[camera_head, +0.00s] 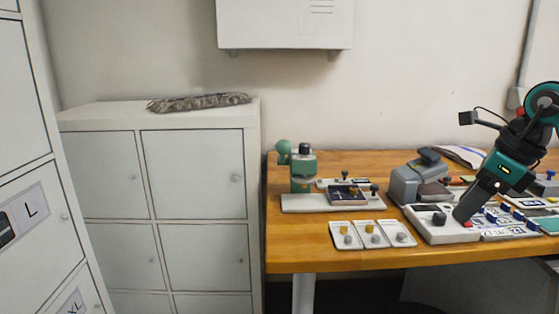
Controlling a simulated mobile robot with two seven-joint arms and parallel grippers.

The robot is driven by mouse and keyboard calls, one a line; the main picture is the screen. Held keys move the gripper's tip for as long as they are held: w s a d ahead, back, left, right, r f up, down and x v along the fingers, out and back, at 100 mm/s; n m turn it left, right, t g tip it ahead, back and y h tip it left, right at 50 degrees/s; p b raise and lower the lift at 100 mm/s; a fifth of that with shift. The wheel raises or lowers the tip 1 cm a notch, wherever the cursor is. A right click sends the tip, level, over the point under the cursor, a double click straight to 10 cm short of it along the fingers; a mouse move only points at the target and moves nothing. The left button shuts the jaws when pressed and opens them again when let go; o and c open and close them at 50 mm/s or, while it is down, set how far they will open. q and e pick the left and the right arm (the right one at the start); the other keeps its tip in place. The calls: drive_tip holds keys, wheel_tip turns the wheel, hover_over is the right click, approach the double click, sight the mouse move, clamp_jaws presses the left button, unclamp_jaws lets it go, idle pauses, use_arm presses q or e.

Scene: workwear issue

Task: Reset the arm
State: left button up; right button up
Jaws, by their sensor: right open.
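My right arm comes in from the right edge, over the right part of the wooden table (310,255). My right gripper (462,218) points down and to the left, its tip over a pale tray (440,235) that has a dark round knob on it. A red spot shows just by the fingertips. The gripper is open; I cannot tell whether it touches the tray. Nothing is visibly held in it. My left gripper is not in view.
A green device (303,170) stands on a board at the table's left. Small cards with knobs (372,234) lie at the front. A grey press-like device (418,180) is beside my gripper. White lockers (192,185) stand left, with a wall box (285,22) above.

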drive_tip(key=s+a+f+m+y, duration=0.1)
drive_tip(key=a+f+m+y, duration=0.15)
drive_tip(key=a+y, duration=0.4)
drive_tip(key=s+a+f+m+t+y+p, duration=0.1)
drive_tip(key=s+a+f+m+y, duration=0.2)
drive_tip(key=a, duration=0.7)
drive_tip(key=a+f+m+y, duration=0.2)
drive_tip(key=a+y, duration=0.4)
drive_tip(key=a, duration=0.3)
drive_tip(key=s+d+f+m+t+h+p, duration=0.1)
drive_tip(key=s+d+f+m+t+h, duration=0.15)
drive_tip(key=f+m+t+h, duration=0.75)
drive_tip(key=s+d+f+m+t+h, duration=0.25)
drive_tip(key=d+f+m, duration=0.2)
drive_tip(key=m, duration=1.25)
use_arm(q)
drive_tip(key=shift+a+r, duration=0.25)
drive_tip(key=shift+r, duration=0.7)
use_arm(e)
drive_tip(key=s+d+f+m+g+h, duration=0.3)
drive_tip(key=s+f+m, duration=0.5)
drive_tip(key=s+f, duration=0.4)
wheel_tip(320, 180, down, 2)
drive_tip(key=g+h, duration=0.1)
drive_tip(key=g, duration=0.1)
drive_tip(key=shift+s+g, duration=0.15)
drive_tip(key=shift+g, duration=0.2)
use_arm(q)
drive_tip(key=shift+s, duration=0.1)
